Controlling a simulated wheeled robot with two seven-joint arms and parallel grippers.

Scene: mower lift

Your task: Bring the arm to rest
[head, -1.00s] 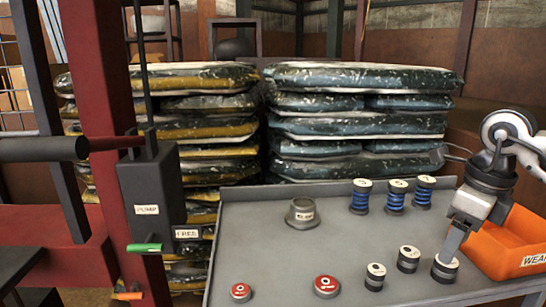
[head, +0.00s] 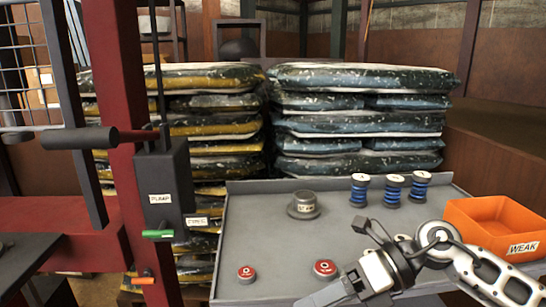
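My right arm comes in from the right, and its gripper (head: 322,297) is low over the front of the grey tray table (head: 262,226). The fingertips are at the bottom edge of the picture, seen from the side, so I cannot tell whether they are open or shut. Nothing is visible in them. My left gripper is not in view.
Several blue springs (head: 359,191), a grey labelled cup (head: 303,205) and two red-topped pieces (head: 324,270) stand on the table. An orange bin (head: 520,247) marked WEAK is at right. A red post (head: 128,200) with a pump box (head: 165,190) is at left.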

